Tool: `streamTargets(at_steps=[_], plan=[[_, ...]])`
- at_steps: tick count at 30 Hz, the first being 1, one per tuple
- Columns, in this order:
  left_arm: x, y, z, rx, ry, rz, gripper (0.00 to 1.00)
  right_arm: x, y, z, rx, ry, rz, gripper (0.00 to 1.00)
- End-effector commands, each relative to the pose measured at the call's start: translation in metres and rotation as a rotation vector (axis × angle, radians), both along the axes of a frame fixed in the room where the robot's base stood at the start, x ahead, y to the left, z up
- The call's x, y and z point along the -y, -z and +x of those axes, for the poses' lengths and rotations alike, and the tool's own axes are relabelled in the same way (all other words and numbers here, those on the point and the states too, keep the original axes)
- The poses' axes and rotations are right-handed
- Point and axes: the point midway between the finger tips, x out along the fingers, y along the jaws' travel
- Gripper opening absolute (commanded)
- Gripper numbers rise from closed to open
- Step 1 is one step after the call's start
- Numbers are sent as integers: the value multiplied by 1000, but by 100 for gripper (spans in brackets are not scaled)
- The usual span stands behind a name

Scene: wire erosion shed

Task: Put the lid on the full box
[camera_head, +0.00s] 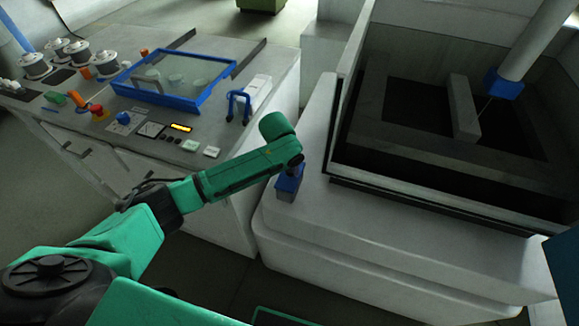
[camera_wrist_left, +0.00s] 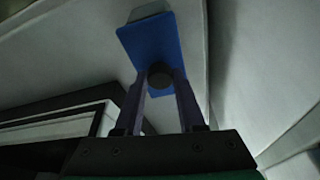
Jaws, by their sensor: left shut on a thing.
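My left gripper (camera_head: 294,171) points down at the white machine's front ledge, at the end of the green arm. It is shut on the dark round knob (camera_wrist_left: 160,75) of a flat blue lid, which fills the upper middle of the left wrist view (camera_wrist_left: 150,45). In the head view the blue piece (camera_head: 287,188) shows small under the gripper. A pale grey block-like thing (camera_wrist_left: 147,11) shows past the lid's far edge; I cannot tell whether it is the full box or whether the lid touches it. My right gripper is not in view.
The white machine (camera_head: 350,240) has a dark open tank with a pale bar (camera_head: 463,107) and a blue-tipped column (camera_head: 503,84). The workbench (camera_head: 225,135) at left carries a blue-framed tray (camera_head: 205,93), spools (camera_head: 78,52) and a blue bracket (camera_head: 238,104). The ledge looks mostly clear.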

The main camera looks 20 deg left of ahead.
Motion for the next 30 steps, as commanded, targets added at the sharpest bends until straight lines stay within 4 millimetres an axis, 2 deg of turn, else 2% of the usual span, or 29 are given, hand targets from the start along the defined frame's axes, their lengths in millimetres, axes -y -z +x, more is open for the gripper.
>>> streamTargets(at_steps=[21, 22, 24, 30], plan=[[0, 9, 0, -1, 1, 1, 0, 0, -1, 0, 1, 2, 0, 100], [0, 9, 0, -1, 0, 0, 50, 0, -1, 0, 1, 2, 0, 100], [0, 9, 0, -1, 0, 0, 73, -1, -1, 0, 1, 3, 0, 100], [0, 9, 0, -1, 0, 0, 73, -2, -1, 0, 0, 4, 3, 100]])
